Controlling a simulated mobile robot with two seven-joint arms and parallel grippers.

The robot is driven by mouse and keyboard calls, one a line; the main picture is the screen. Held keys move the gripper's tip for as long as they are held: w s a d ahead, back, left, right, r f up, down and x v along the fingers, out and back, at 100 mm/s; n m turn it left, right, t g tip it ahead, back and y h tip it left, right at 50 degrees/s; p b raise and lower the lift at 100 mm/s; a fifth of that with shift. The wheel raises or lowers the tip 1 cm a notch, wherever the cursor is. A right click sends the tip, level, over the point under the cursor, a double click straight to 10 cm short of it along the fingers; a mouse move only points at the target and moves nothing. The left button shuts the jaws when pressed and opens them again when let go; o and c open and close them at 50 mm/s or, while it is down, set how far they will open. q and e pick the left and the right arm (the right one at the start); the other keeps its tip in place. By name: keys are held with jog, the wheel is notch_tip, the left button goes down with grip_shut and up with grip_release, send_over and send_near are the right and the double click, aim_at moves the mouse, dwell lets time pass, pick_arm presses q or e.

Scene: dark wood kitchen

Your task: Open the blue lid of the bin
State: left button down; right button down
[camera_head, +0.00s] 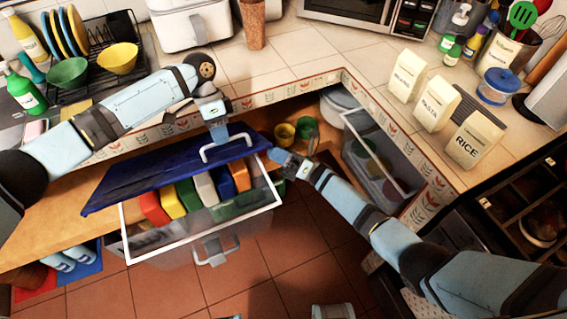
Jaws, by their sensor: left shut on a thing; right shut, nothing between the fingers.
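The clear bin (240,222) with a white rim holds several coloured items. Its blue lid (150,178) is tilted, and part of the bin's inside shows below its front edge. A white handle (228,150) is on the lid. My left gripper (219,134) reaches down from above and is shut on this handle; its fingertips are small in view. My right gripper (280,158) is shut and empty at the lid's right end, close to the bin's back right corner. I cannot tell whether it touches the lid.
The bin is by a wooden shelf (50,232) under the tiled counter (290,50). Yellow and green cups (285,133) and another clear bin (380,155) are to the right. The counter holds a dish rack and RICE (470,142) and PASTA boxes. The tiled floor (310,240) in front is mostly clear.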

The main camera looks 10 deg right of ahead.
aim_at(269, 141)
jog(key=shift+w+a+r, duration=0.1)
jog(key=shift+w+r, duration=0.1)
jog(key=shift+r, duration=0.1)
pick_arm(q)
jog(key=shift+s+d+f, duration=0.1)
jog(key=shift+s+f, duration=0.05)
jog(key=shift+f, duration=0.05)
jog(key=c, duration=1.2)
grip_release()
jog(key=shift+o, duration=0.2)
jog(key=shift+r, duration=0.1)
pick_arm(e)
jog(key=shift+w+a+r, duration=0.1)
jog(key=shift+w+r, duration=0.2)
jog(key=shift+r, duration=0.25)
jog(key=shift+w+a+r, duration=0.1)
jog(key=shift+w+r, duration=0.15)
jog(key=shift+r, duration=0.25)
pick_arm(q)
jog(key=shift+r, duration=0.1)
pick_arm(e)
jog(key=shift+f, duration=0.1)
